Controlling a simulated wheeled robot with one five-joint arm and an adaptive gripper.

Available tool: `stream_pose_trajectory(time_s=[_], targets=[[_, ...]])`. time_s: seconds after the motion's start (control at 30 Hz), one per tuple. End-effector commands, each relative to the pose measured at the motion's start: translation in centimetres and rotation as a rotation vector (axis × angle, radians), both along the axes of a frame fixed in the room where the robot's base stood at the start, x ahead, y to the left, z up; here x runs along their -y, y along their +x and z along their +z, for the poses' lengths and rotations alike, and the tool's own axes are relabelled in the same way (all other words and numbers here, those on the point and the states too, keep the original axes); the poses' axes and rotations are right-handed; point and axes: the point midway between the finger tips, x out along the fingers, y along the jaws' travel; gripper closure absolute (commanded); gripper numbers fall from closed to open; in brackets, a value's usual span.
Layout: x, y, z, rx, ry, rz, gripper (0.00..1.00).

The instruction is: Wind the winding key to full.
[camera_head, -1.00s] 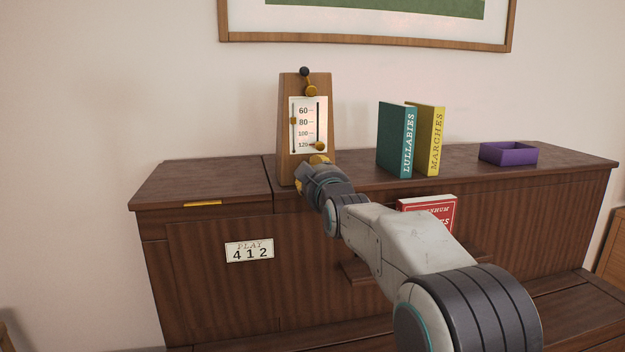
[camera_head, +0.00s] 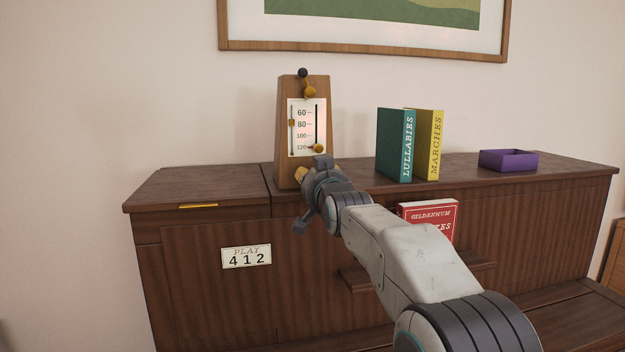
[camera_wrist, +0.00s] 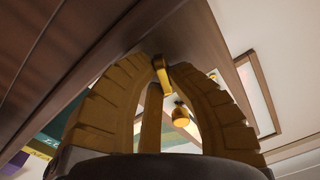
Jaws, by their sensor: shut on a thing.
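The wooden metronome (camera_head: 285,130) stands upright on the cabinet top, with a white scale plate (camera_head: 302,132) marked 60 to 120. My gripper (camera_head: 305,184) is at the metronome's lower front and hides that part in the head view. In the wrist view, its two ridged fingers are shut on a small brass piece, the winding key (camera_wrist: 162,78). How far the key is wound does not show.
A green book (camera_head: 392,145) and a yellow book (camera_head: 430,145) stand right of the metronome, then an open purple box (camera_head: 508,160). A red book (camera_head: 428,218) stands lower, behind my arm. The cabinet top (camera_head: 195,184) left of the metronome is clear.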

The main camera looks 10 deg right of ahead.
Motion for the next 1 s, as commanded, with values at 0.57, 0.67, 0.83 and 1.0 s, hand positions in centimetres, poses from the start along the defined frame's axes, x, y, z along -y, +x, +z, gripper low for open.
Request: stream_pose_trajectory(time_s=[0.57, 0.67, 0.83, 1.0], targets=[[-0.03, -0.03, 0.25, 0.007, 0.054, 0.000, 1.00], [-0.03, -0.03, 0.26, 0.007, 0.054, 0.000, 1.00], [-0.03, -0.03, 0.20, 0.005, 0.054, 0.001, 0.70], [-0.02, 0.00, 0.02, 0.001, 0.053, 0.000, 0.58]])
